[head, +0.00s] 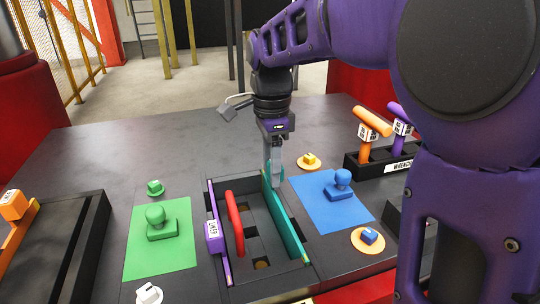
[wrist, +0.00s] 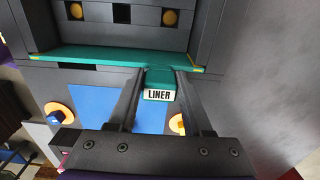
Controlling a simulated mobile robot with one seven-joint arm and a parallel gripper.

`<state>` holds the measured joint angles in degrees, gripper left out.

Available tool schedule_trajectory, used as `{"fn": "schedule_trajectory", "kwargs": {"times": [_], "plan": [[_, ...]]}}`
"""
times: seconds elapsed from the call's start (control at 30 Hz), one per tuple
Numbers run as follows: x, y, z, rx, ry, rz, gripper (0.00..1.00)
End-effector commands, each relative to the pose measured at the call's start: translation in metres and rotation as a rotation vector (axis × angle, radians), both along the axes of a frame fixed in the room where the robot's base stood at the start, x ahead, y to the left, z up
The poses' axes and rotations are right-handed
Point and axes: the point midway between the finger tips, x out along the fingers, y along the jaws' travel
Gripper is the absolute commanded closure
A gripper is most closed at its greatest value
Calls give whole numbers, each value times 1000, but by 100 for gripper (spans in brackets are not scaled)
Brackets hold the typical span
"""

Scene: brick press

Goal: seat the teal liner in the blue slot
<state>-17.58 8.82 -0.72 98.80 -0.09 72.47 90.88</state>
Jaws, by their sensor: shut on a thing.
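The teal liner (head: 285,222) is a long thin plate standing on edge along the right side of the dark press box (head: 252,278). In the wrist view the liner (wrist: 100,56) spans the box, with yellow marks by both ends. My gripper (head: 275,178) is shut on the liner's tab, labelled LINER; the gripper also shows in the wrist view (wrist: 160,88). I cannot make out a blue slot, nor tell how deep the liner sits. A purple liner (head: 213,236) stands along the box's left side. A red handle-like piece (head: 235,222) stands inside.
A blue mat (head: 318,212) with a blue stamp (head: 341,185) lies right of the box. A green mat (head: 150,262) with a green stamp (head: 160,225) lies left. A black rack (head: 370,168) holds orange and purple handled tools at the right. The table behind the box is clear.

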Motion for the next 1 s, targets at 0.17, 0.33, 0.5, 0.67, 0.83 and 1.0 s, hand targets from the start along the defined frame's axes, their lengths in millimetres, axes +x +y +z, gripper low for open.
{"fn": "schedule_trajectory", "kwargs": {"times": [0.17, 0.33, 0.5, 0.67, 0.83, 1.0], "plan": [[0, 0, 1, 1, -2, 0, 100], [0, 0, 1, 1, -2, 0, 100], [0, 0, 1, 0, -1, 0, 100], [0, 0, -2, 1, -2, 0, 100], [0, 0, -2, 1, -2, 0, 100], [0, 0, -2, 0, -1, 0, 20]]}}
